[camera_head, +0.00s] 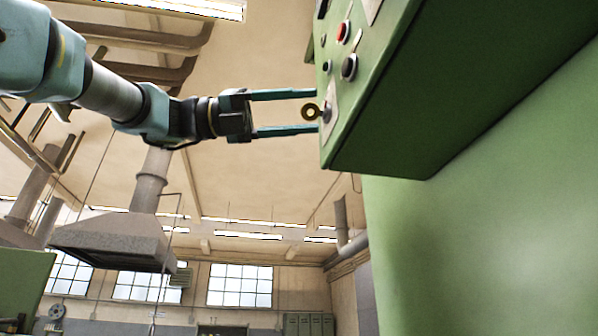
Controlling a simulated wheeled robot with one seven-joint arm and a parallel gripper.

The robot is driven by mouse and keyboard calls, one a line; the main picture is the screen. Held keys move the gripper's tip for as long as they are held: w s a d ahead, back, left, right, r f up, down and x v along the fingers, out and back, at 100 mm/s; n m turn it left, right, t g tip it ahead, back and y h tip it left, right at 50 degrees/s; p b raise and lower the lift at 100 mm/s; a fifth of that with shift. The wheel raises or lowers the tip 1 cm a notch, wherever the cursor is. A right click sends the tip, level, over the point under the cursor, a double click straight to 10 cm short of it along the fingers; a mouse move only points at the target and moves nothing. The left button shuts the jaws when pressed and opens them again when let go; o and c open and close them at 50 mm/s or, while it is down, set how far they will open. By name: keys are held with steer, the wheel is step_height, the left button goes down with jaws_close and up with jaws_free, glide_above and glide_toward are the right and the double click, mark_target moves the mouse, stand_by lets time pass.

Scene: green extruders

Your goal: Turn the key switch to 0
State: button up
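The key switch (312,111) is on the lower part of the green control box's front face. Its key has a round, yellowish ring-shaped head that sticks out to the left from a light plate. The switch's position marks are too small to read. My gripper (317,112) comes in from the left. Its two teal fingers are spread wide, one above and one below the key head. The fingertips reach close to the panel face. I see a gap between each finger and the key; whether the tips touch the panel I cannot tell.
The green control box (440,100) overhangs at the upper right, with a red button (342,31) and a dark button (348,67) above the key. A green machine body (480,250) fills the lower right. A grey exhaust hood (115,240) hangs in the background. The space below my gripper looks clear.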

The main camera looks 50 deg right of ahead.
jaws_close()
steer(key=shift+f+n+b, duration=0.1)
steer(key=shift+n+b, duration=0.2)
steer(key=shift+b, duration=0.05)
steer(key=shift+f+n+h+b, duration=0.1)
steer(key=shift+n+h+b, duration=0.7)
steer(key=shift+n, duration=1.3)
steer(key=shift+f+n+h+b, duration=0.1)
steer(key=shift+n+h+b, duration=0.65)
steer(key=shift+n, duration=1.35)
steer(key=shift+n+h+b, duration=0.45)
steer(key=shift+n+b, duration=0.65)
steer(key=shift+n, duration=1.3)
steer(key=shift+o, duration=1.1)
jaws_free()
